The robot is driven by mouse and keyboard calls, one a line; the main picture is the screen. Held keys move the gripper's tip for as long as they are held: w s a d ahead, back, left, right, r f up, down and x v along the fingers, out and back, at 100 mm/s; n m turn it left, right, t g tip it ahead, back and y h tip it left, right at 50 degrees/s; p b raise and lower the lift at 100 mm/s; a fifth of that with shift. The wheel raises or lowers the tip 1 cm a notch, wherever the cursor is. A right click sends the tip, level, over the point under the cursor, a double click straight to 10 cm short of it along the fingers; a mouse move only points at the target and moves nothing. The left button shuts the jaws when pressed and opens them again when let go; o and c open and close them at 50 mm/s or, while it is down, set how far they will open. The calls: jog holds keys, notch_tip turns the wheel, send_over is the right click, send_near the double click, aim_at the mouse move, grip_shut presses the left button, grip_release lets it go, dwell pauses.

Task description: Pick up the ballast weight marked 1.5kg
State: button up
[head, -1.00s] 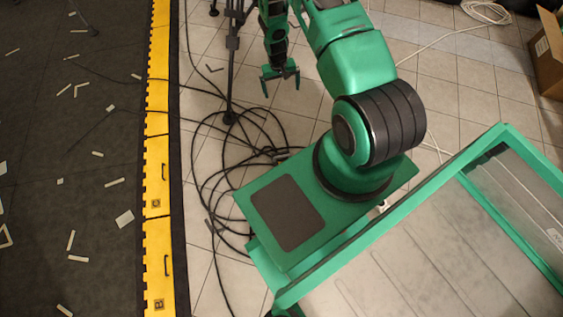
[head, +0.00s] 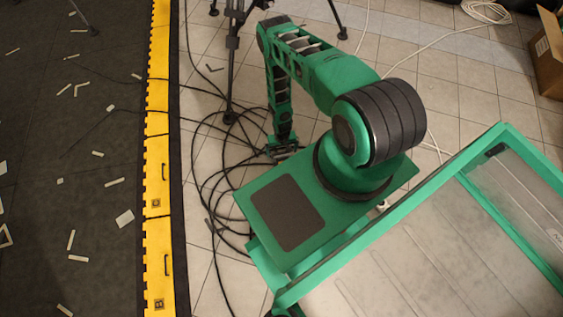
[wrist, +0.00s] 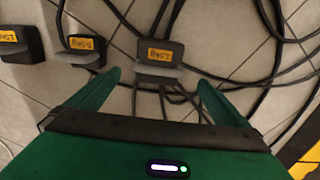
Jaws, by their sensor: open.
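Three dark ballast weights with orange labels lie on the tiled floor in the wrist view: one at the left edge (wrist: 14,44), one beside it (wrist: 80,52), and one near the centre (wrist: 158,71). The labels look upside down, and I cannot read for sure which says 1.5kg. My gripper (wrist: 158,84) is open and empty, its two green fingers apart. The central weight lies between and just ahead of the fingertips. In the head view my gripper (head: 286,150) hangs low near my base, and no weights can be made out.
Black cables (head: 215,165) loop across the floor around and under the gripper, and several run beside the weights in the wrist view (wrist: 262,65). A tripod leg stand (head: 230,85) stands close by. A yellow cable-ramp edge (head: 158,200) borders a dark mat.

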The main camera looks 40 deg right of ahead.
aim_at(282, 159)
jog(key=shift+s+d+f, duration=0.1)
jog(key=shift+f, duration=4.3)
jog(key=c, duration=2.2)
jog(key=shift+r, duration=0.1)
